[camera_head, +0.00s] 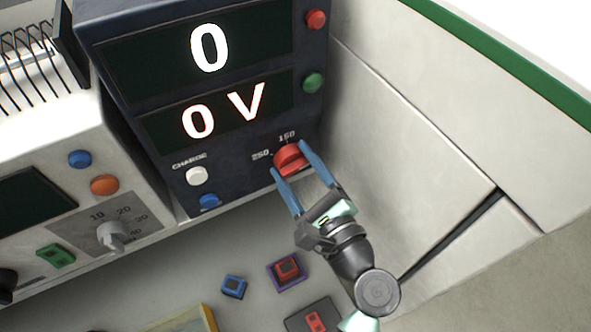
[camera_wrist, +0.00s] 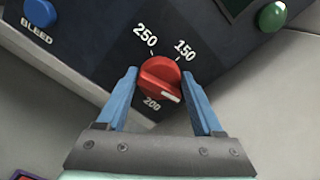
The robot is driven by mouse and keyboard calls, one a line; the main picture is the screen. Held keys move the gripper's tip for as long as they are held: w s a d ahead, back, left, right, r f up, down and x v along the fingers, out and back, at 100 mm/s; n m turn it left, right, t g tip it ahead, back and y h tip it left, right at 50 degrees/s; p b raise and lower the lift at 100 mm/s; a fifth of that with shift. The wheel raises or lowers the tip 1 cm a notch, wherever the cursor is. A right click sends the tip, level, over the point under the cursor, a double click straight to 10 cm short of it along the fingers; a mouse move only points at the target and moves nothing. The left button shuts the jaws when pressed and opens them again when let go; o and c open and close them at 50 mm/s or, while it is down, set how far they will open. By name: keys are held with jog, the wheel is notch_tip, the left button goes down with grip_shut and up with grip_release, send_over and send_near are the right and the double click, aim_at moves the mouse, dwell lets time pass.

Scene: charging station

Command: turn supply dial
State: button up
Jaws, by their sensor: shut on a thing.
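The red supply dial (camera_head: 289,160) sits at the lower right of the dark supply panel, with marks 150 and 250 showing beside it. In the wrist view the red dial (camera_wrist: 160,77) has marks 250, 150 and 200 around it, and its white pointer line points down and to the right, between 150 and 200. My gripper (camera_head: 289,165) reaches the panel from the lower right. Its blue fingers are shut on the dial, one on each side; they also show in the wrist view (camera_wrist: 164,92). The panel's displays (camera_head: 216,80) read 0 and 0 V.
A white CHARGE button (camera_head: 197,176) and a blue button (camera_head: 208,201) are left of the dial. Red (camera_head: 316,19) and green (camera_head: 312,82) buttons are above. A grey unit with a knob (camera_head: 112,236) stands left. Small blue (camera_head: 233,286) and red (camera_head: 286,268) blocks lie below.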

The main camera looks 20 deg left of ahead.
jog(key=shift+f+n+b, duration=0.1)
jog(key=shift+n+b, duration=0.6)
jog(key=shift+n, duration=0.4)
jog(key=o, duration=1.4)
jog(key=shift+c, duration=0.2)
jog(key=b+v, duration=0.3)
jog(key=v, duration=1)
jog(key=shift+b, duration=0.4)
jog(key=shift+a, duration=0.1)
